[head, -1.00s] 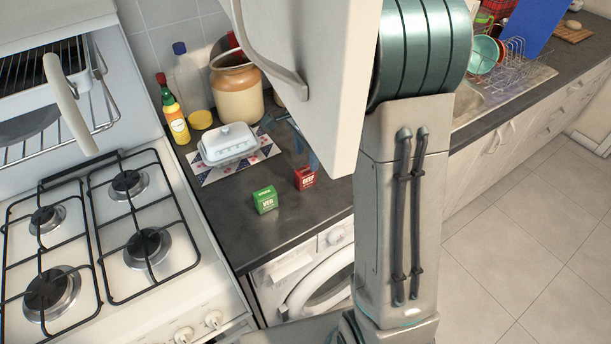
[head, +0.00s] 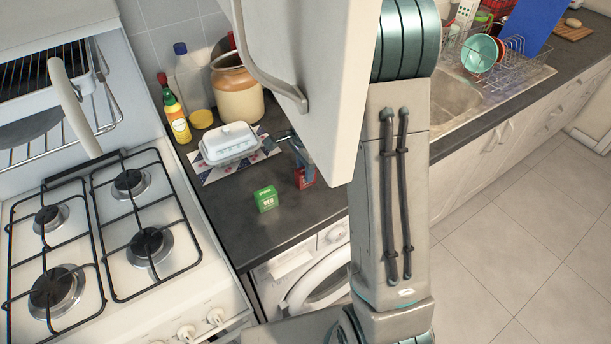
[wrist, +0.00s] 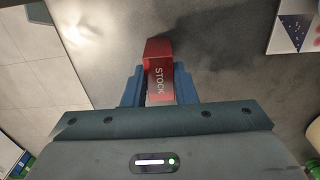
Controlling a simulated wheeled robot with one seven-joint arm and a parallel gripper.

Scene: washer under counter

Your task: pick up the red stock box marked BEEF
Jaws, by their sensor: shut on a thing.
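The red stock box (head: 305,178) is on the dark counter (head: 240,228) in the head view, partly hidden behind my gripper (head: 301,160). In the wrist view the red box (wrist: 159,72) shows the word STOCK and sits between the two blue fingers of my gripper (wrist: 158,90). My gripper is shut on it. I cannot tell from these frames whether the box still touches the counter.
A green VEG box (head: 266,199) stands just left of the red box. A white butter dish (head: 230,143) on a patterned mat, a crock (head: 237,90) and bottles are behind. A white cupboard door (head: 300,70) hangs close above. The stove (head: 120,250) is at left.

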